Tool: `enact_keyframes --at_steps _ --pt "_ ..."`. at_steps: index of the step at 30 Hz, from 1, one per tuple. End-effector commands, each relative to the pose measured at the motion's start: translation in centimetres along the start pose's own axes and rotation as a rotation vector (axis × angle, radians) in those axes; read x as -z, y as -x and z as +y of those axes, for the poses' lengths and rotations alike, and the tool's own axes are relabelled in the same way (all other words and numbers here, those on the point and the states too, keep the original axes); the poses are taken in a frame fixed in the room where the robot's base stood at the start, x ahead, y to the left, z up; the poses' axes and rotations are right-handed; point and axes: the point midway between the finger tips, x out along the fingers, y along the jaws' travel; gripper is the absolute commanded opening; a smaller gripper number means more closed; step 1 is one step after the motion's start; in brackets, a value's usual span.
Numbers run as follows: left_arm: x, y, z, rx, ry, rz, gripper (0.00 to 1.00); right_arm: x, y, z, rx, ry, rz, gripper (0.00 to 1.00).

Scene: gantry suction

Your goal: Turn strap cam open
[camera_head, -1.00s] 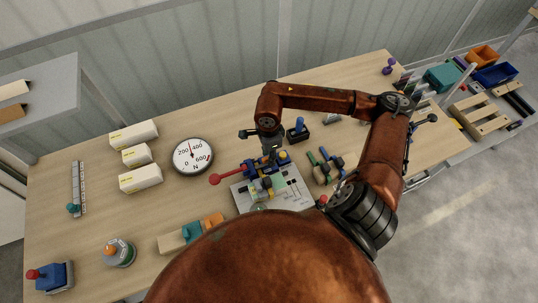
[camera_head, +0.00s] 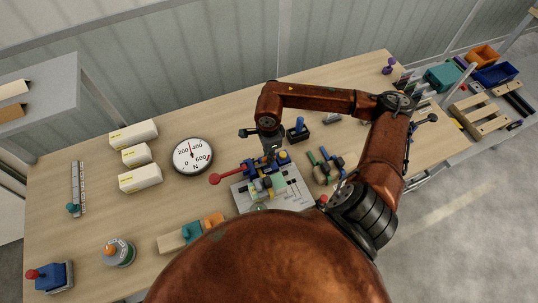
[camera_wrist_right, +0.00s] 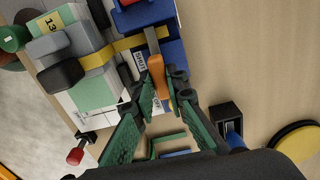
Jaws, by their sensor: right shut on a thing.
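The strap cam lever (camera_wrist_right: 157,75) is orange, on a grey arm beside a blue block (camera_wrist_right: 172,52) with a "SHUT" label in the right wrist view. A yellow strap (camera_wrist_right: 126,46) runs from the block across a white and green box (camera_wrist_right: 98,92). My right gripper (camera_wrist_right: 165,92) has green-padded fingers and is shut on the lever's orange end. In the head view my right gripper (camera_head: 270,152) reaches down at the back of the fixture plate (camera_head: 300,192), and the lever is too small to make out there. My left gripper is not in view.
A round dial (camera_head: 192,156) and white boxes (camera_head: 140,178) stand farther left. Green and blue handled tools (camera_head: 325,165) lie just right. A black holder (camera_head: 298,133) stands behind.

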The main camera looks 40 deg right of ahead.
Motion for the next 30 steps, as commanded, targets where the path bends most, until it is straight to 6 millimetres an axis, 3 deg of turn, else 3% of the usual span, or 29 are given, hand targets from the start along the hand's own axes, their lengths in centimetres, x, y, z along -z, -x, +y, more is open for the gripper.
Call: enact_keyframes --at_steps 8,30 --pt "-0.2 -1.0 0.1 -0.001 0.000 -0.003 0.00 0.0 -0.1 -0.1 0.000 -0.164 0.000 0.00" --pt "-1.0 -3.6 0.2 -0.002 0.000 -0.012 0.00 0.0 -0.1 -0.1 0.001 -0.860 0.001 0.00"
